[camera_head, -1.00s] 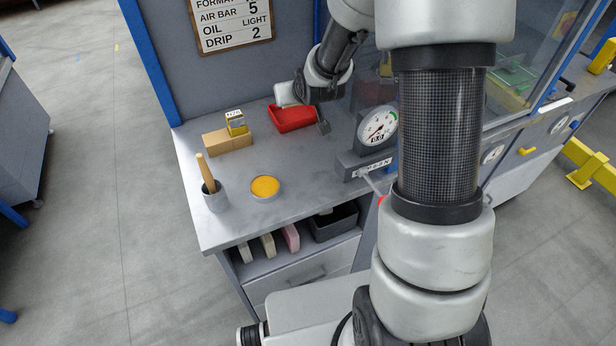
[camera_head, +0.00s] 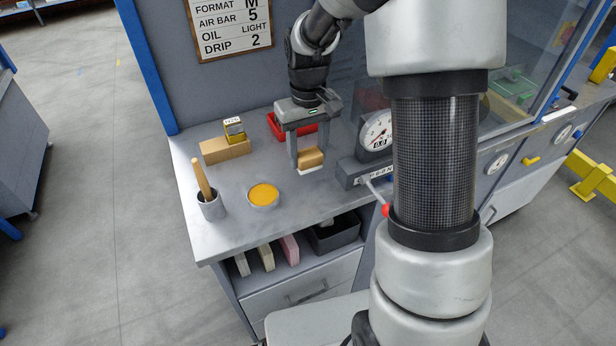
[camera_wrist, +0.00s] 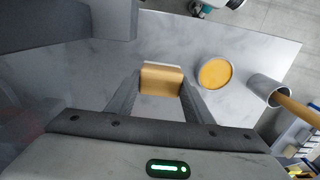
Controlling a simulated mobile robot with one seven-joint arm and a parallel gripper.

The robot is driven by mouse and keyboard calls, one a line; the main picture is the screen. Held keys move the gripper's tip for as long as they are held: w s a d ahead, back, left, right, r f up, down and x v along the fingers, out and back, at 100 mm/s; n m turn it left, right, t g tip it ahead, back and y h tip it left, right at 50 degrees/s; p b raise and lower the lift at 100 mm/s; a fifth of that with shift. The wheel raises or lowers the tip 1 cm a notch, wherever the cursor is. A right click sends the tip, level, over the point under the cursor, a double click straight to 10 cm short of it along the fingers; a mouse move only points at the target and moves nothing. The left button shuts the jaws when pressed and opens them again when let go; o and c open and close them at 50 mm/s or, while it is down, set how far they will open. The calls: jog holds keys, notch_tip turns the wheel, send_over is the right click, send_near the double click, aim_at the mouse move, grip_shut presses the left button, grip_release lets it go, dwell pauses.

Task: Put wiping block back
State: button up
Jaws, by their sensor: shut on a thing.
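The wiping block (camera_head: 311,157) has a tan wooden body with a white pad under it. My gripper (camera_head: 308,160) points down over the worktop and is shut on the block, one finger at each side. In the wrist view the block (camera_wrist: 161,80) sits between the two fingertips, with a white edge showing beyond it. The block is at or just above the worktop; I cannot tell whether it touches. The red tray (camera_head: 277,127) stands behind my gripper and is partly hidden by it.
The dial gauge (camera_head: 377,133) stands close to the right of the block. A dish of yellow paste (camera_head: 263,194), a grey cup with a wooden handle (camera_head: 211,208) and a wooden block with a small box (camera_head: 225,150) stand to the left. Shelf items (camera_head: 289,250) sit below.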

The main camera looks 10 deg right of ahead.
notch_tip(320, 180, down, 6)
jog(key=shift+f, duration=0.25)
jog(key=o, duration=0.9)
jog(key=shift+r, duration=0.15)
